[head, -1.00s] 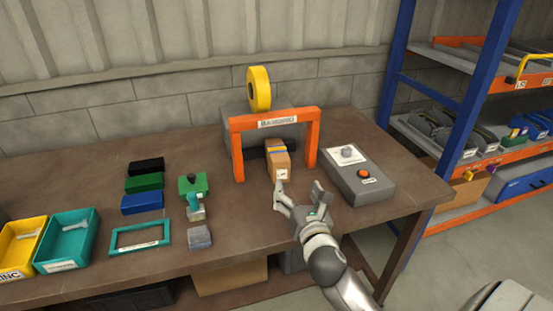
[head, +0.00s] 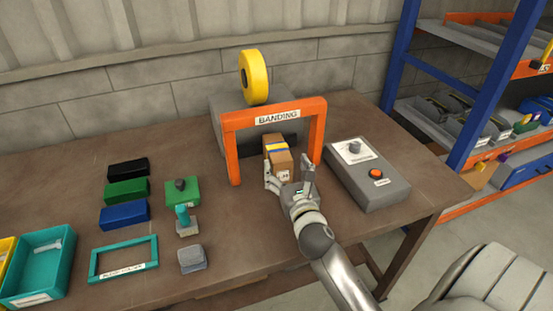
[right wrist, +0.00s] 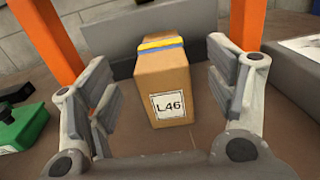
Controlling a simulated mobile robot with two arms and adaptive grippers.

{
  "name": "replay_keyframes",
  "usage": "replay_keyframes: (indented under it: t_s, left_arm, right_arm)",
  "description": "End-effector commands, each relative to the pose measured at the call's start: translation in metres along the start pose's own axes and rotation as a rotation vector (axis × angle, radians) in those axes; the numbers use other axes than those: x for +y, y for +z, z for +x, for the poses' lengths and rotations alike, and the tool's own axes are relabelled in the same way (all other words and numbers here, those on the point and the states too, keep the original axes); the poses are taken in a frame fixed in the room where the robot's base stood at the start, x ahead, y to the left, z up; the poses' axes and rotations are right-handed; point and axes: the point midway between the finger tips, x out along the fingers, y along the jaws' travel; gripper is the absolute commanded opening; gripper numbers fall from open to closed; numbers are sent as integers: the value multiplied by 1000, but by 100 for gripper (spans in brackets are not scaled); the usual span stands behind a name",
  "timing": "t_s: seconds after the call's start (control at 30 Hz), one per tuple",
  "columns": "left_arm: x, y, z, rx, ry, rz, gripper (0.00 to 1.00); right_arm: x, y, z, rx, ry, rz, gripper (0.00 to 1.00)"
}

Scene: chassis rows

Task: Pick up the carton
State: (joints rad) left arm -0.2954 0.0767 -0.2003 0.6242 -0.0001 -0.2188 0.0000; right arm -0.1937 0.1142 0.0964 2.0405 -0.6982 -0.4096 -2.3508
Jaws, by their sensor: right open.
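The carton (head: 280,162) is a small brown box with a yellow and blue band around it, standing on the table under the orange banding arch (head: 232,150). In the right wrist view the carton (right wrist: 163,85) shows a white label reading L46. My right gripper (head: 289,176) is open at the carton's near end. In the right wrist view its fingers stand on both sides of the carton, with a gap on each side. My left gripper is not in view.
A grey control box (head: 368,175) with a red button stands to the right of the arch. A yellow tape roll (head: 254,77) rises behind it. Green, blue and black blocks, a teal frame (head: 124,258) and a teal bin (head: 38,262) lie to the left.

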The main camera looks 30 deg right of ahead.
Motion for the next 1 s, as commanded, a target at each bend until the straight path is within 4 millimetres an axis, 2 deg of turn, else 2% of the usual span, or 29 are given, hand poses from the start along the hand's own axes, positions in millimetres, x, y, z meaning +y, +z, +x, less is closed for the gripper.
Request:
replay_keyframes:
  t_s: [0.03, 0.17, 0.23, 0.37, 0.53, 0.63, 0.8, 1.0]
  left_arm:
    - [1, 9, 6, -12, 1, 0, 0]
    - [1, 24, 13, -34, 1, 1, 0]
    - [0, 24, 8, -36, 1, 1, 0]
    - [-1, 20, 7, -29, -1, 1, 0]
    - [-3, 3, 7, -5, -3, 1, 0]
    - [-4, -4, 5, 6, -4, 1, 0]
    - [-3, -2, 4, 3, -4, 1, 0]
    - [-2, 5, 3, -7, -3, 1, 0]
  right_arm:
    - [0, -17, -1, 6, -2, 5, 77]
    - [0, -43, 0, 5, -3, 4, 77]
    - [1, -37, 10, -4, 1, 0, 77]
    - [0, -38, 22, -1, 1, 0, 77]
    - [0, -38, 32, -1, 1, -1, 77]
    - [0, -37, 45, -1, 0, 1, 77]
    - [0, -38, 67, -1, 1, 0, 77]
    - [0, -38, 75, 0, 1, 0, 77]
